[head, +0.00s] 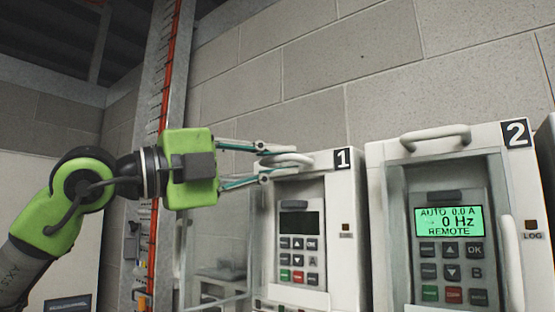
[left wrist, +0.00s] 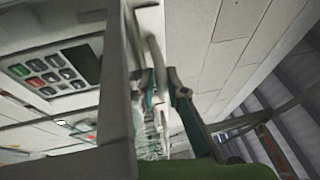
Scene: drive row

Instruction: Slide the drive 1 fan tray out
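Drive 1 (head: 343,215) is a pale cabinet with a dark, blank display and a keypad, marked 1 at its top right. A curved pale handle (head: 293,159) sits at its top front, where the fan tray is. My left gripper (head: 264,162) comes in from the left at the handle's height. Its two fingers are apart, one above and one below the handle's near end. In the left wrist view the handle (left wrist: 155,52) runs close to the fingers; contact cannot be told. The tray body is hidden inside the cabinet. My right gripper is not in view.
Drive 2 (head: 378,225) stands close on the right, with its own top handle (head: 435,137) and a lit green display (head: 448,221). A clear door panel (head: 217,262) stands open left of drive 1. A block wall (head: 300,75) is behind; a red vertical conduit (head: 168,70) rises at left.

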